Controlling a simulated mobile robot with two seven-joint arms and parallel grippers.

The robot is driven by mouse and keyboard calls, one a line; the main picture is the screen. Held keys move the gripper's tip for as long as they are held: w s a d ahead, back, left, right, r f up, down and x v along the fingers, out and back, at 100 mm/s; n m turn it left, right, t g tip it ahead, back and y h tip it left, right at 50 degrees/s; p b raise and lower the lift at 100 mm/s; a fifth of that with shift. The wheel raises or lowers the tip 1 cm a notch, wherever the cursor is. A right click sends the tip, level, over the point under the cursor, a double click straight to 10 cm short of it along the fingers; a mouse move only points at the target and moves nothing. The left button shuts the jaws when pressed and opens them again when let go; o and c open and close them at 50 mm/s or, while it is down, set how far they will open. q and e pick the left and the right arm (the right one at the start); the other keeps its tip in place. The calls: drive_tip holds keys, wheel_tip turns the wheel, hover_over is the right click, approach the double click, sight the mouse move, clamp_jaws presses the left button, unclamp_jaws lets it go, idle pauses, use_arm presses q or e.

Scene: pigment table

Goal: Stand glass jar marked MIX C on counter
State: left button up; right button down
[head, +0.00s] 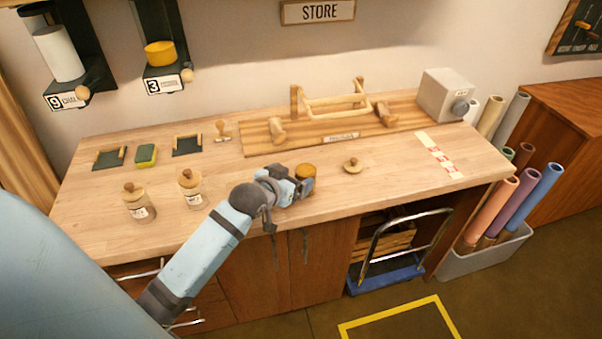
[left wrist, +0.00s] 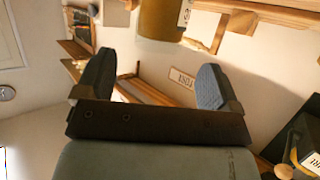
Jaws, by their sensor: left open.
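A jar with ochre contents (head: 305,170) stands on the counter (head: 250,205) just behind my left gripper (head: 305,187), which partly hides it. It also shows at the top edge of the left wrist view (left wrist: 160,20), beyond the fingers, with a white label too cut off to read. My left gripper is open and empty; both fingers show apart in the left wrist view (left wrist: 153,80). Two lidded jars stand at the counter's left front, one at the far left (head: 139,205) and one nearer my arm (head: 190,190). Their labels are too small to read. My right gripper is out of view.
A wooden knobbed lid (head: 353,166) lies right of the ochre jar. A wooden board with a rack (head: 335,110) and a grey box (head: 446,95) stand at the back. A green sponge (head: 146,155) lies at left. Red-and-white tape (head: 441,157) marks the right side.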

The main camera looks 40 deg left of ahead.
use_arm(q)
drive_tip(key=v, duration=0.5)
drive_tip(key=s+d+f+m+g+h, duration=0.1)
drive_tip(key=s+d+f, duration=0.7)
drive_tip(key=f, duration=0.2)
drive_tip(key=s+d+f+m+g+h, duration=0.1)
drive_tip(key=s+d+f+m+h, duration=0.1)
drive_tip(key=s+d+f, duration=0.6)
wheel_tip(320, 180, down, 2)
drive_tip(key=shift+f+g+h, duration=0.1)
drive_tip(key=shift+g+h, duration=0.2)
drive_tip(key=shift+s+r, duration=0.1)
drive_tip(key=shift+r, duration=0.1)
wheel_tip(320, 180, up, 6)
drive_tip(key=p, duration=0.5)
drive_tip(key=shift+a+f+p, duration=0.2)
drive_tip(key=shift+f+p, duration=0.05)
drive_tip(key=shift+p, duration=0.15)
